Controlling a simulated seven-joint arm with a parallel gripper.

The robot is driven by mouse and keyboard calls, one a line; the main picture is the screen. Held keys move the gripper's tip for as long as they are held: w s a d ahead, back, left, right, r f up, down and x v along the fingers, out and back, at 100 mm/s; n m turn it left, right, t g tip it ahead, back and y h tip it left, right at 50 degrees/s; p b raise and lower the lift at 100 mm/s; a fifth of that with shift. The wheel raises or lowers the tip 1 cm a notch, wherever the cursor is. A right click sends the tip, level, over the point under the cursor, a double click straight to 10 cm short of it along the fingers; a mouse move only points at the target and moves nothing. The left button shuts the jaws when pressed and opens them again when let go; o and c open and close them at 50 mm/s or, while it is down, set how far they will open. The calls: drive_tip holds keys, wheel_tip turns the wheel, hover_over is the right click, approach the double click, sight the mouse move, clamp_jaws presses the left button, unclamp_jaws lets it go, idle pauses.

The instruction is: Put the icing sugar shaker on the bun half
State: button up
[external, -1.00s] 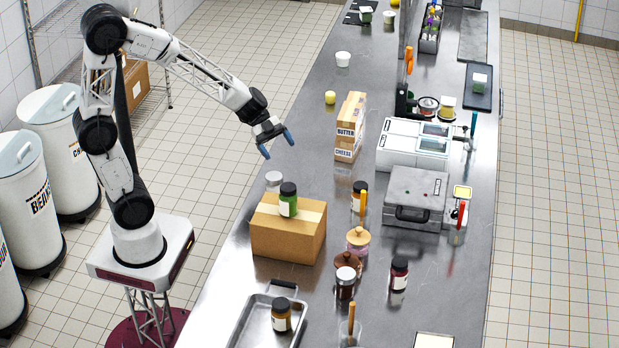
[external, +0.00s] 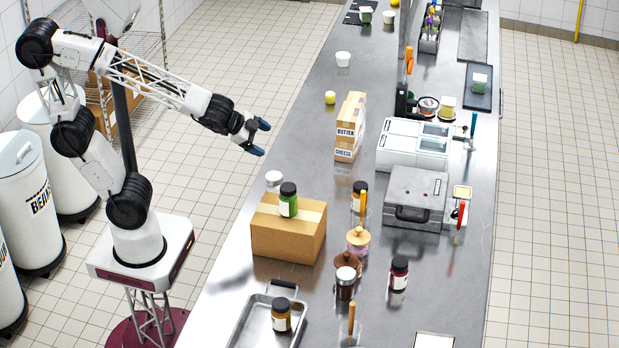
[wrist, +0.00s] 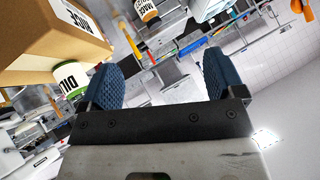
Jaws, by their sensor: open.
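My gripper (external: 259,137) is open and empty, in the air by the counter's left edge, above and behind the cardboard box. In the wrist view, its two blue fingers (wrist: 158,82) stand wide apart with nothing between them. A pale container with a light lid (external: 273,180) stands just behind the box. It may be the icing sugar shaker, but its label cannot be read and the box hides its lower part. I cannot make out a bun half in either view.
A cardboard box (external: 287,236) bears a green jar (external: 288,200). A steel tray (external: 248,325) holds a brown jar (external: 281,315). Butter and cheese boxes (external: 349,128) stand farther back. Several jars crowd the right of the box. The counter (external: 300,135) is clear near my gripper.

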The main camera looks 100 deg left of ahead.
drive_tip(key=s+d+f+n+g+h, duration=0.1)
drive_tip(key=s+d+g+h, duration=0.3)
drive_tip(key=s+d, duration=1)
drive_tip(key=shift+s+d+f+g, duration=0.15)
drive_tip(key=shift+s+f+g, duration=0.5)
drive_tip(key=shift+g, duration=0.45)
